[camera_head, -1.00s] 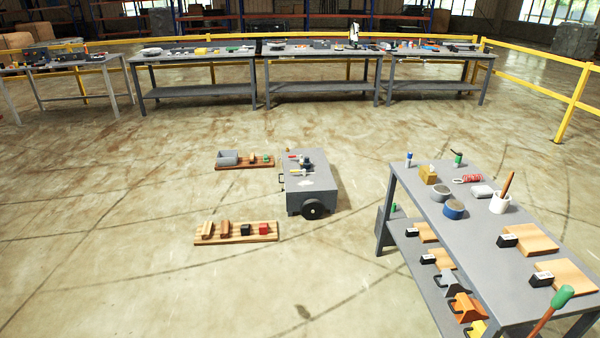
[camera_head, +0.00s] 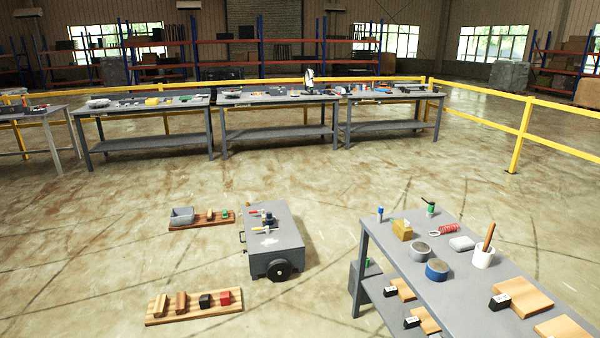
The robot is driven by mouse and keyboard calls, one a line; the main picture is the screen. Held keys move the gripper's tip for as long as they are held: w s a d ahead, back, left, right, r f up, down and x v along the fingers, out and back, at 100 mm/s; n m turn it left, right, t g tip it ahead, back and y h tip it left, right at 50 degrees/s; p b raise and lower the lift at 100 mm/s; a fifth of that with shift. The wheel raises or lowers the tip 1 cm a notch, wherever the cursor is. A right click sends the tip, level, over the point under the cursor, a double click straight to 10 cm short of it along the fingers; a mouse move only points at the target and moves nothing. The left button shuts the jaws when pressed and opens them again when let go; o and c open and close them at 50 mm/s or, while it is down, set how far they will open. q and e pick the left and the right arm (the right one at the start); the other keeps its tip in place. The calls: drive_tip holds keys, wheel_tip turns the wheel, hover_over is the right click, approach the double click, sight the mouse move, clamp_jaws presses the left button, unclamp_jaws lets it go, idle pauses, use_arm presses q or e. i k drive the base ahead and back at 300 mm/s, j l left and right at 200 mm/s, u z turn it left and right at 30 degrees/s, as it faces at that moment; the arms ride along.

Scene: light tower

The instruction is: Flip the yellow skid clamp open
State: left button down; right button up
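A grey wheeled box (camera_head: 275,247) stands on the floor near the middle, with a dark wheel (camera_head: 279,270) at its near end. On its top are a small yellow-handled part (camera_head: 261,230), a red-tipped part (camera_head: 254,212) and a dark part between them. The yellow part may be the yellow skid clamp. It is too small to tell whether it is open or shut. Neither of my grippers is in view.
A grey table (camera_head: 398,270) at right holds tins, a cup and wooden boards. Two wooden boards with blocks, one near (camera_head: 195,309) and one far (camera_head: 203,225), lie left of the box. Workbenches (camera_head: 280,98) and a yellow rail (camera_head: 520,135) stand behind.

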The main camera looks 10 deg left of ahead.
sight(266, 228)
drive_tip(key=i+u, duration=0.4)
drive_tip(key=i, duration=1.85)
drive_tip(key=i+j+z, duration=0.15)
drive_tip(key=i, duration=0.95)
drive_tip(key=i+j+z, duration=0.1)
drive_tip(key=i+z, duration=0.15)
drive_tip(key=i, duration=0.15)
drive_tip(key=i+j+z, duration=0.2)
drive_tip(key=i, duration=0.2)
